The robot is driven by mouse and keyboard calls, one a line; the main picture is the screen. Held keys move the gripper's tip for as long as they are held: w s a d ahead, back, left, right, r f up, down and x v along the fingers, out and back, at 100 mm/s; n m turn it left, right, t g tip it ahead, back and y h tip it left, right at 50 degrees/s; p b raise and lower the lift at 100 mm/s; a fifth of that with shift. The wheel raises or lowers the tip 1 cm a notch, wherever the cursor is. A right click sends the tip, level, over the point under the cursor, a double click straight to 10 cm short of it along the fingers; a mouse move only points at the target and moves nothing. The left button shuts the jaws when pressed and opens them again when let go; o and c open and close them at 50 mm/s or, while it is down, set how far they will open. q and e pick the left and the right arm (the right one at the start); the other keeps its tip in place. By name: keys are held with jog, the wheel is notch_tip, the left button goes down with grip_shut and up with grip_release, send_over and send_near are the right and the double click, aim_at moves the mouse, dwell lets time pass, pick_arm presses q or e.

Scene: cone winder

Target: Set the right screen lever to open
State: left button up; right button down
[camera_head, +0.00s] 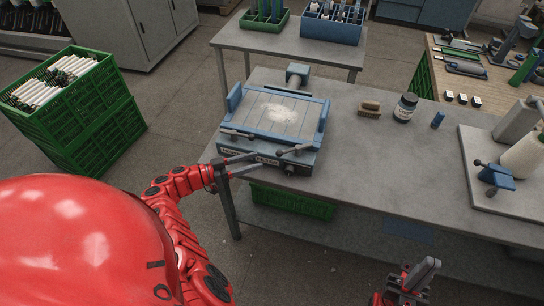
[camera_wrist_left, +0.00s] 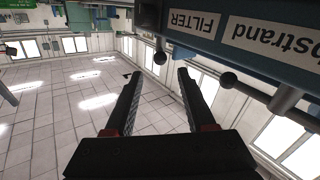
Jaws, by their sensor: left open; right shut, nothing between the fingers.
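The blue filter box (camera_head: 270,140) stands on the grey table, with a pale powder heap on its slatted top. The right screen lever (camera_head: 296,150) is on its front edge, its dark handle lying sideways toward the left. The left screen lever (camera_head: 237,134) is on the same edge. My left gripper (camera_head: 258,161) is open and empty in front of the box, just left of the right lever. In the left wrist view, a dark ball knob (camera_wrist_left: 160,57) shows beyond my left fingertips (camera_wrist_left: 160,75), apparently the right lever's. My right gripper (camera_head: 422,274) is shut and empty, low at the bottom right.
A brush (camera_head: 369,109), a jar (camera_head: 405,107) and a small blue item (camera_head: 438,119) lie right of the box. A green crate (camera_head: 292,202) sits under the table.

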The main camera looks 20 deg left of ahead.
pick_arm(q)
jog(key=b+v, duration=0.1)
jog(key=v, duration=0.4)
jog(key=shift+s+a, duration=0.15)
jog(key=shift+s, duration=0.05)
jog(key=shift+c, duration=0.2)
